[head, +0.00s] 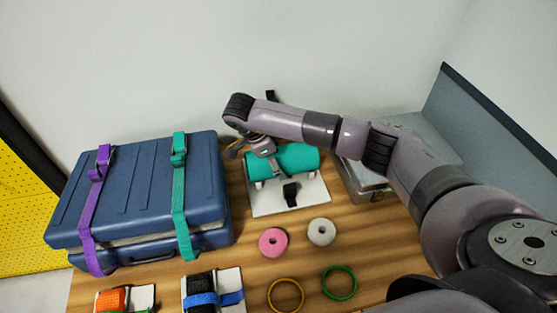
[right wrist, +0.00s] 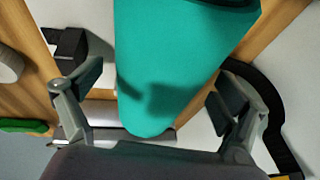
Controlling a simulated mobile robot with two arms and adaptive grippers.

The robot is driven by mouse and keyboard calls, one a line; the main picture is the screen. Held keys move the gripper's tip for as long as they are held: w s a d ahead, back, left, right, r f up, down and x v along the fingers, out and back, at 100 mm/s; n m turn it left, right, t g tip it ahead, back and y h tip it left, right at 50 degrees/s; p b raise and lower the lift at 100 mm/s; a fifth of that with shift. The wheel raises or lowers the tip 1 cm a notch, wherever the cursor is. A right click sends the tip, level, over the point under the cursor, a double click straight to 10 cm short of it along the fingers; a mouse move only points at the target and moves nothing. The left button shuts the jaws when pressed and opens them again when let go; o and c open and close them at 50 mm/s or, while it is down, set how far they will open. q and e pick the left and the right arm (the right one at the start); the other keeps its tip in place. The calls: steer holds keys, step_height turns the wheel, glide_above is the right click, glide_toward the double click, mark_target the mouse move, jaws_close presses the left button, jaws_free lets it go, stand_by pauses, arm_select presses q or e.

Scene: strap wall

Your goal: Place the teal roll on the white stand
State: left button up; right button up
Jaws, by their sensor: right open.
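The teal roll (head: 298,160) lies sideways over the white stand (head: 304,195) at the back middle of the table. Whether it rests fully on the stand's supports is hard to tell. My right gripper (head: 262,152) is over the roll's left part, reaching in from the right. In the right wrist view the teal roll (right wrist: 180,60) fills the middle, between the two spread fingers of my right gripper (right wrist: 155,95). The fingers are open, with gaps to the roll on both sides. A black strap (head: 291,194) shows on the stand's front. My left gripper is not in view.
A blue case (head: 140,195) with purple and teal straps stands left. A grey metal box (head: 365,180) is right, partly behind my arm. Pink (head: 273,242) and white (head: 321,232) rolls and yellow and green rings lie in front. Strapped rolls (head: 205,292) sit front left.

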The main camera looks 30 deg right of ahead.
steer(key=b+v, duration=0.2)
steer(key=v, duration=0.7)
steer(key=shift+w+a+r, duration=0.1)
steer(key=shift+a+r, duration=0.05)
steer(key=shift+r, duration=0.2)
steer(key=shift+a+r, duration=0.15)
steer(key=shift+r, duration=0.2)
steer(key=shift+f, duration=0.1)
